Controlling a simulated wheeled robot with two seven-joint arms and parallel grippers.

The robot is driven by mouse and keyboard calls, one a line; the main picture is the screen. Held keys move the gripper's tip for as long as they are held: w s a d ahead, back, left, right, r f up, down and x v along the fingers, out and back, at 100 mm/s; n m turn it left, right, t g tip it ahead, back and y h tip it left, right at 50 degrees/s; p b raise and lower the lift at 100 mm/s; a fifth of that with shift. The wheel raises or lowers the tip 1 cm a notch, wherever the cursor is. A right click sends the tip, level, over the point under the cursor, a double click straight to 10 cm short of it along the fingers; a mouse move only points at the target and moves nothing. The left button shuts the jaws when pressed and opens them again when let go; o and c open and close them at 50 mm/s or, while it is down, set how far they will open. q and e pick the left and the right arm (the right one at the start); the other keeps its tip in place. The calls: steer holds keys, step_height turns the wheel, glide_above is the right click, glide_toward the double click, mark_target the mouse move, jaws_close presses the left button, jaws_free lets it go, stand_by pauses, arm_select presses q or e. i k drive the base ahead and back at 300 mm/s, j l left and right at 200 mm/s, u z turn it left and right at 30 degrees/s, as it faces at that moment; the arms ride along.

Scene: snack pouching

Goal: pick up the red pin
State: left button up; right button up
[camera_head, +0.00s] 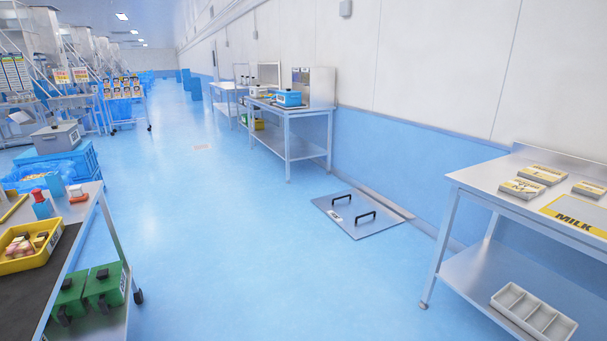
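A small red piece (37,194), which may be the red pin, stands upright on the metal-topped cart (91,205) at the left. It is on or just behind a small blue block (42,209); I cannot tell which. It is too small to make out its exact shape. Neither of my grippers is in view.
A yellow tray (40,258) with small items lies on the cart, and green boxes (104,284) sit on its lower shelf. A steel table (480,178) stands at the right. A floor hatch (350,225) has raised black handles. The blue floor between is clear.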

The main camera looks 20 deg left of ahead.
mark_target(37, 195)
steer(key=i+j+u, duration=0.2)
steer(key=i+u, duration=0.25)
steer(key=i+j+u, duration=0.1)
steer(key=i+u, duration=0.2)
steer(key=u, duration=0.2)
steer(key=i+l+u, duration=0.1)
steer(key=i+u, duration=0.35)
